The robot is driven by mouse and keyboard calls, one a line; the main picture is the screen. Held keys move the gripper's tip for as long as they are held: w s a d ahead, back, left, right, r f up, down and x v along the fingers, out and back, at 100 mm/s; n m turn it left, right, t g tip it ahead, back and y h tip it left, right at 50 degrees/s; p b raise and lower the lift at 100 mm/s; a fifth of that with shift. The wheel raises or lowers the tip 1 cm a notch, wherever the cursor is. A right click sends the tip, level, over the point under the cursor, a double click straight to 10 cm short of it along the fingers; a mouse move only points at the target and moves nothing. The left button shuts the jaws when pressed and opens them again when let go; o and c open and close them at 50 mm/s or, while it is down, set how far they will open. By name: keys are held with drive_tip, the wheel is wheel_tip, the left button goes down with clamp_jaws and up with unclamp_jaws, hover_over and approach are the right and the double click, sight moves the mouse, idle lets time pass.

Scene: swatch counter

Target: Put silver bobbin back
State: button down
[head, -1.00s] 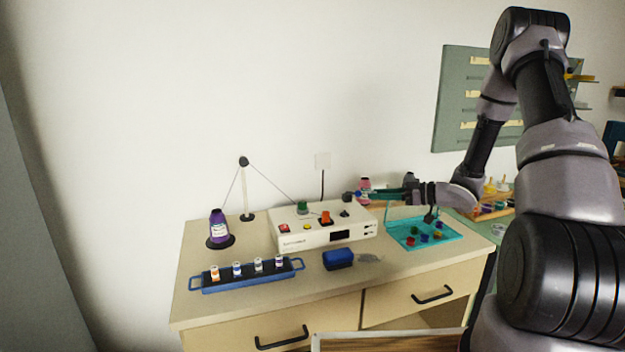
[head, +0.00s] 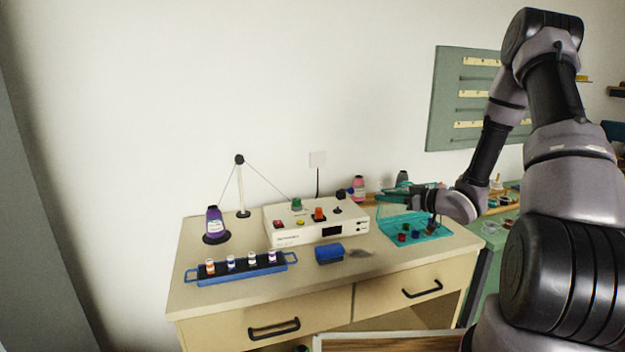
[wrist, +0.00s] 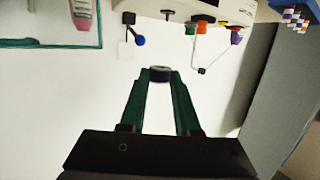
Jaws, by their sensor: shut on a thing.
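My gripper (wrist: 160,82) is shut on a small bobbin (wrist: 160,74) with a grey rim and a dark purple band, held at the fingertips in the wrist view. In the head view my gripper (head: 386,195) is raised over the counter's right part, beside the open teal box (head: 440,233); the bobbin is too small to make out there. The teal box holds several coloured bobbins. A blue-handled tray (head: 240,274) at the front left carries a row of several bobbins with white tops.
A white machine (head: 290,238) with coloured knobs stands mid-counter. A pink bottle (head: 358,188) stands behind my gripper. A purple thread cone (head: 214,222) and a thin post (head: 242,190) are at the left. A blue block (head: 328,252) lies in front of the machine.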

drive_tip(key=w+d+f+m+t+h, duration=0.2)
drive_tip(key=d+f+m+t+h, duration=0.1)
drive_tip(key=m+h, duration=0.6)
drive_tip(key=d+t+h, duration=0.1)
drive_tip(key=d+h, duration=0.1)
drive_tip(key=shift+w+d+f+t+h, duration=0.3)
drive_tip(key=shift+w+d+f+t, duration=0.05)
drive_tip(key=shift+w+t, duration=0.05)
drive_tip(key=shift+w+d+r, duration=0.1)
drive_tip(key=shift+r, duration=0.1)
drive_tip(key=s+r, duration=0.2)
drive_tip(key=s, duration=0.1)
drive_tip(key=s+r, duration=0.1)
drive_tip(key=s, duration=0.1)
drive_tip(key=shift+d, duration=0.1)
